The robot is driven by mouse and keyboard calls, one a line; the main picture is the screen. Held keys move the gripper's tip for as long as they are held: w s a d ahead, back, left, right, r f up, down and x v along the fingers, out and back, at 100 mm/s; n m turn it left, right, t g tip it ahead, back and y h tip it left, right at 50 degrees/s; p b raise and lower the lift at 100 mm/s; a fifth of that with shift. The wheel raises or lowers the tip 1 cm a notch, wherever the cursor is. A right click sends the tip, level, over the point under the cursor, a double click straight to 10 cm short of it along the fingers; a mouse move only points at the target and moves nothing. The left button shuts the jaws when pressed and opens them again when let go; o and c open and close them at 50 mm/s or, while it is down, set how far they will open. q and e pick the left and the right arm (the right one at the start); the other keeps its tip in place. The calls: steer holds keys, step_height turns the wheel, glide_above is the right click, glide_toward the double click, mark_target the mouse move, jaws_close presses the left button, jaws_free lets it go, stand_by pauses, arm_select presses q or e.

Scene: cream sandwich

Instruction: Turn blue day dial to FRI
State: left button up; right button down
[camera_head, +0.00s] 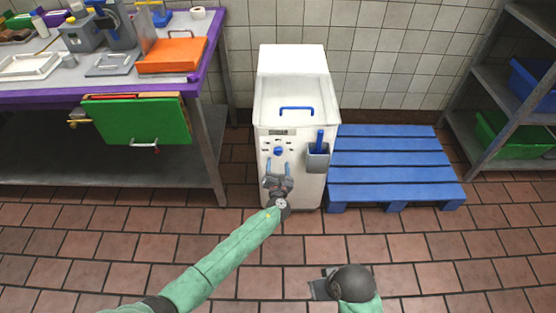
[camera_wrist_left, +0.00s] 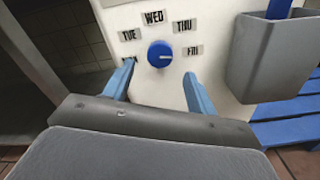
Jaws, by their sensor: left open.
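The blue day dial (camera_head: 278,151) is on the front of the white machine (camera_head: 292,100). In the left wrist view the dial (camera_wrist_left: 159,54) has the labels TUE, WED, THU and FRI (camera_wrist_left: 193,50) around it; another label at its left is mostly hidden by a finger. A small pale mark shows on the dial's face, but I cannot tell which label it points to. My left gripper (camera_head: 278,166) is open and empty just below the dial, its blue fingers (camera_wrist_left: 160,72) spread to either side, apart from it. My right gripper (camera_head: 320,287) is low at the front, its fingers unclear.
A grey holder (camera_head: 318,158) with a blue handle juts from the machine's front, right of the dial. A blue pallet (camera_head: 390,165) lies to the right. A purple-edged table (camera_head: 205,55) with a green drawer (camera_head: 135,119) stands left. The floor in front is clear.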

arm_select(q)
steer(key=shift+s, duration=1.3)
arm_select(e)
steer(key=shift+a+f, duration=0.15)
steer(key=shift+f, duration=0.3)
steer(key=shift+s+r, duration=0.1)
steer(key=shift+r, duration=0.1)
